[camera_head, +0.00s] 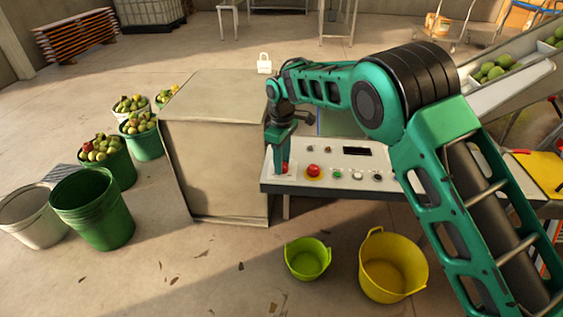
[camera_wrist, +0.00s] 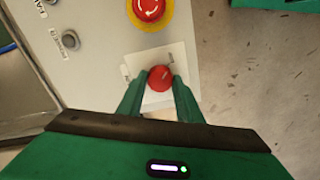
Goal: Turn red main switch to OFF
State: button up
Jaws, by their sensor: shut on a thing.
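The red main switch (camera_wrist: 160,77) is a round red knob on a pale square plate at the end of the control panel (camera_head: 317,183). In the wrist view my gripper (camera_wrist: 160,84) has its two green fingers closed on either side of the knob. In the head view my gripper (camera_head: 281,165) points down at the left end of the panel, and a bit of the red switch (camera_head: 284,168) shows by the fingers. The plate's markings are too small to read, so the switch position cannot be told.
A red emergency button on a yellow ring (camera_head: 313,171) sits right beside the switch. A large beige box (camera_head: 217,150) stands left of the panel. A lime bucket (camera_head: 307,259) and a yellow tub (camera_head: 393,265) stand on the floor in front.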

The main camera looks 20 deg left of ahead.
jog(key=o, duration=1)
jog(key=shift+o, duration=0.2)
jog(key=shift+r, duration=0.1)
notch_tip(320, 180, up, 10)
jog(key=shift+r, duration=0.25)
jog(key=shift+w, duration=0.15)
